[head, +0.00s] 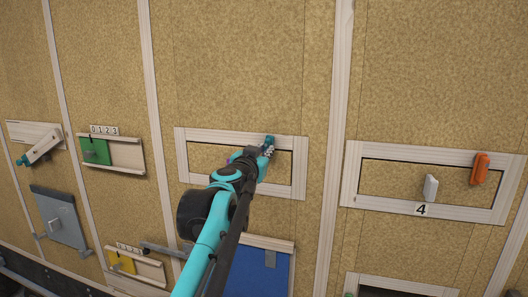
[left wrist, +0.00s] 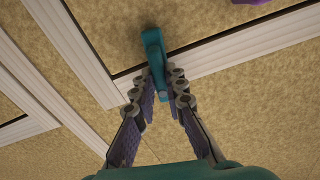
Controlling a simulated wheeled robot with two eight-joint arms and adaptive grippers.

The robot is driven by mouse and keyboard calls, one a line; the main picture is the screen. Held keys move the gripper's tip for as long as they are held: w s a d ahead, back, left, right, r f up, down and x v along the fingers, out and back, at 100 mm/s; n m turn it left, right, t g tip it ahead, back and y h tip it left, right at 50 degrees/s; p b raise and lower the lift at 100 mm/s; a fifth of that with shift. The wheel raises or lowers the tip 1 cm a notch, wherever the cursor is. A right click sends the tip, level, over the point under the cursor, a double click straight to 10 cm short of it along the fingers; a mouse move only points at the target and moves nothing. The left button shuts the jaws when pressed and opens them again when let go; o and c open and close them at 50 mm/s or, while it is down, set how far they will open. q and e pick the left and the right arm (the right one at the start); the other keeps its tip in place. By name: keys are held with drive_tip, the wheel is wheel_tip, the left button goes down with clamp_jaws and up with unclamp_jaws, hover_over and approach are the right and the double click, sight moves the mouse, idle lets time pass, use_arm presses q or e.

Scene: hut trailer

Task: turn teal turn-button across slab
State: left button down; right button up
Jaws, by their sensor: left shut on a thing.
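The teal turn-button (head: 270,139) is on the top rail of the middle pale wood frame (head: 187,160). It also shows in the left wrist view (left wrist: 153,50), where one end appears to reach past the dark gap over the slab. The slab (head: 281,167) is a speckled board inside that frame, partly hidden by my arm. A bit of purple, perhaps its knob, shows at the top of the left wrist view (left wrist: 247,1). My left gripper (head: 267,150) is shut on the near end of the turn-button, fingers on both sides (left wrist: 164,88). My right gripper is out of view.
A second frame (head: 350,185) at right has an orange turn-button (head: 480,168), a white knob (head: 430,187) and a number 4 label. Green (head: 95,151) and yellow (head: 122,262) sliders and a grey door (head: 60,217) are at left. A blue panel (head: 262,272) is below my arm.

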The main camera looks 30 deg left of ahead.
use_arm(q)
drive_tip(key=shift+d+n, duration=0.15)
drive_tip(key=shift+n, duration=1.05)
drive_tip(key=c, duration=1.6)
unclamp_jaws()
drive_tip(key=shift+o, duration=0.2)
drive_tip(key=v, duration=1.2)
drive_tip(key=shift+w, duration=0.1)
